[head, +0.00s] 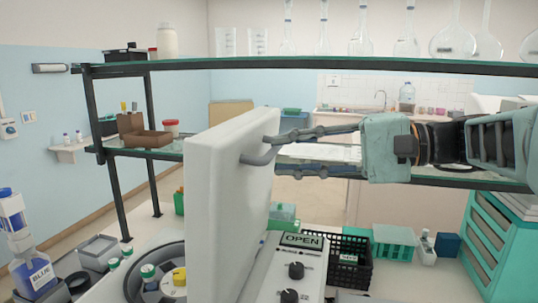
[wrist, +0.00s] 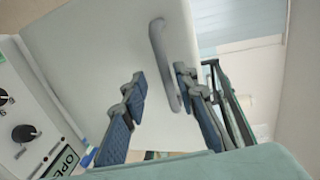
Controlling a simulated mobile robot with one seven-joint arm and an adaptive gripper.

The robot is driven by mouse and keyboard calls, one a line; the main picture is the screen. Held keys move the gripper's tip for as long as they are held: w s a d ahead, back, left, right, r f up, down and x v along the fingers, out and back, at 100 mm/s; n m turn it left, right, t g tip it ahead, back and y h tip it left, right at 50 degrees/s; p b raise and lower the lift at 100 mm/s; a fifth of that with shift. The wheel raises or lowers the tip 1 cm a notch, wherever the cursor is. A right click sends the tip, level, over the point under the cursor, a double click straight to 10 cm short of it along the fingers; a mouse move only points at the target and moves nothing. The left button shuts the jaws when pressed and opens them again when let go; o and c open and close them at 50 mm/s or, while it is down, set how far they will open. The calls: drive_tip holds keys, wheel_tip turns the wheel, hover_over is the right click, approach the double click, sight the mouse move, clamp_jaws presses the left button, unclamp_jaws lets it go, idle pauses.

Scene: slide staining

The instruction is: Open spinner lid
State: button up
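The spinner lid (head: 225,205) is a thick white slab that stands upright, raised over the spinner. The round bowl (head: 135,277) with its rotor is uncovered to its left. The grey bar handle (wrist: 163,62) is on the lid's face. My gripper (head: 280,152) reaches in from the right at the handle. In the wrist view my gripper (wrist: 158,80) has its fingers apart, one on each side of the handle. The right finger is close to the handle; I cannot tell whether it touches. A gap shows between the handle and the left finger.
The control panel (head: 283,268) has an OPEN label and dark knobs. A black basket (head: 350,262) and a teal rack (head: 395,241) stand to its right. A glass shelf (head: 330,64) with flasks runs above my arm. A blue-labelled bottle (head: 35,272) is at left.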

drive_tip(key=v, duration=1)
